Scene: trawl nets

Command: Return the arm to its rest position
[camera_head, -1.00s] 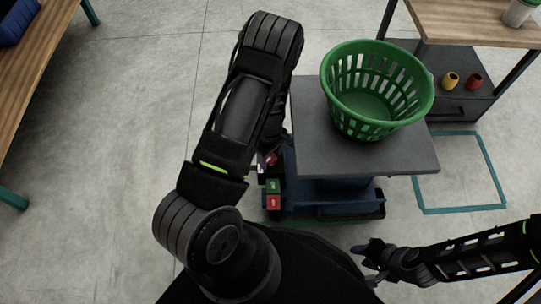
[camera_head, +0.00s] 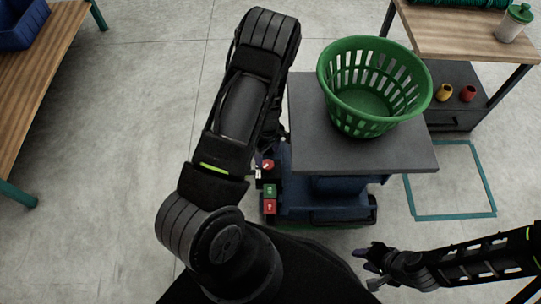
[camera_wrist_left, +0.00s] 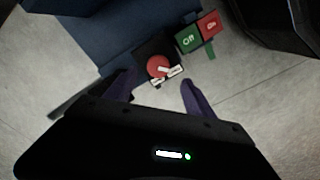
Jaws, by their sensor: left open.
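My left arm rises and bends down beside a dark cart (camera_head: 310,150). Its gripper is mostly hidden by the arm in the head view. In the left wrist view my left gripper (camera_wrist_left: 158,92) is open, with purple fingers apart. A round red knob with white labels (camera_wrist_left: 158,67) shows just beyond the fingertips; contact cannot be told. Beside it are a green "Off" button (camera_wrist_left: 189,39) and a red button (camera_wrist_left: 209,25). My right gripper (camera_head: 372,268) hangs at lower right, clear of the cart; its opening is too small to tell.
A green basket (camera_head: 374,85) stands on the cart's grey top. A wooden bench (camera_head: 50,65) is at left. A table (camera_head: 455,35) with a shelf holding a yellow and a red item is at upper right. Teal tape (camera_head: 455,216) marks the floor.

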